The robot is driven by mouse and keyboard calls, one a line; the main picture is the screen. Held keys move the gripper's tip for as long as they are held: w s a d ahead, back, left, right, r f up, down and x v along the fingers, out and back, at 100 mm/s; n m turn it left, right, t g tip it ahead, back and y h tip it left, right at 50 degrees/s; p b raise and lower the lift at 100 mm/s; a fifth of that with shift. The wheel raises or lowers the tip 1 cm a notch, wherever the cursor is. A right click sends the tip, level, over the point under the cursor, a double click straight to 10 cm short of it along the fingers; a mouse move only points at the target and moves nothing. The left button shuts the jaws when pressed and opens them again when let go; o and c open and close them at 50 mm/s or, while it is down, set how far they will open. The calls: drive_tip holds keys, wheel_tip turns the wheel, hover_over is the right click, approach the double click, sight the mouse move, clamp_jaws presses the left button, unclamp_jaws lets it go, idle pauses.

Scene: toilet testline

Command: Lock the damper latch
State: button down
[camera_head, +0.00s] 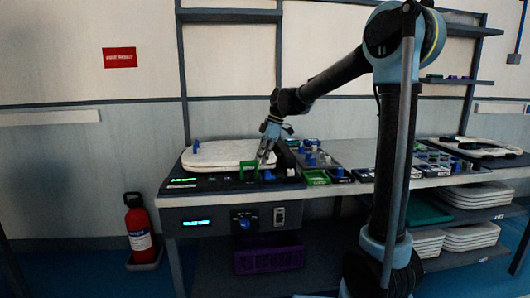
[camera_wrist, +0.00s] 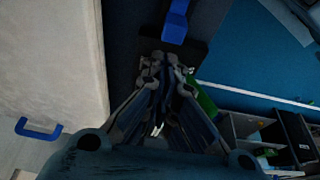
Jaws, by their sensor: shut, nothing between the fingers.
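My gripper (camera_head: 266,157) points down at the right front of a white lid-like panel (camera_head: 215,154) on the dark bench unit (camera_head: 205,183). In the wrist view, the fingers of my gripper (camera_wrist: 165,68) are together and empty. Just beyond their tips is a blue lever (camera_wrist: 176,20) on a dark block, which may be the damper latch; I cannot tell if it is locked. A small gap or light contact with the tips cannot be told apart. A green bracket (camera_head: 248,169) stands near my gripper; a green part (camera_wrist: 203,97) is partly hidden behind the fingers.
Trays of small parts (camera_head: 316,158) lie right of my gripper. A purple crate (camera_head: 268,259) is under the bench. A red fire extinguisher (camera_head: 139,230) stands on the floor at left.

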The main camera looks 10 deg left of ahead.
drive_tip(key=shift+x, duration=1.9)
drive_tip(key=shift+w+d, duration=0.15)
drive_tip(key=shift+d, duration=0.45)
drive_tip(key=shift+w+d, duration=0.15)
drive_tip(key=shift+d, duration=0.5)
drive_tip(key=v, duration=0.9)
drive_tip(key=shift+r, duration=0.45)
drive_tip(key=shift+w, duration=0.1)
